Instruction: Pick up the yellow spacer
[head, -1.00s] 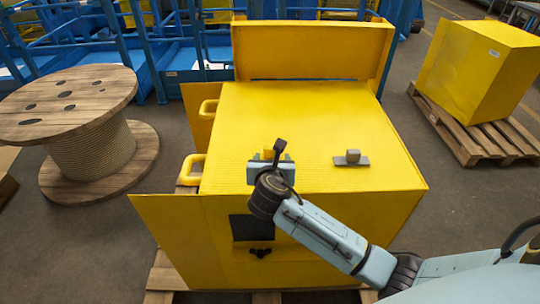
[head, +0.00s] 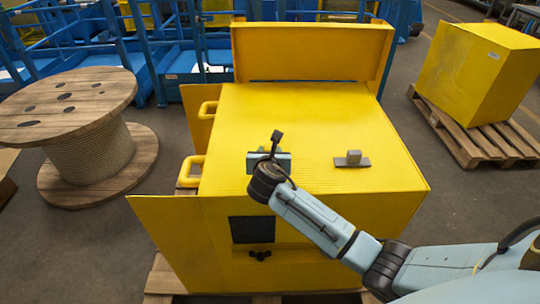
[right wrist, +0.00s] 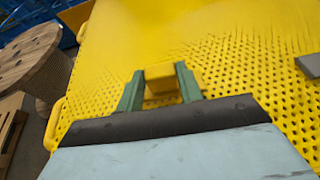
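The yellow spacer (right wrist: 162,80) is a small yellow block on the yellow perforated top of the cabinet. In the right wrist view it lies between the two green fingers of my right gripper (right wrist: 160,84). The fingers are apart, one on each side of the spacer, and close to it; contact is not clear. In the head view my right gripper (head: 269,162) is over the left middle of the cabinet top and hides the spacer. My left gripper is not in view.
A raised yellow panel (head: 308,50) stands at the back. A wooden cable reel (head: 90,140) is at left, a yellow crate on a pallet (head: 480,72) at right.

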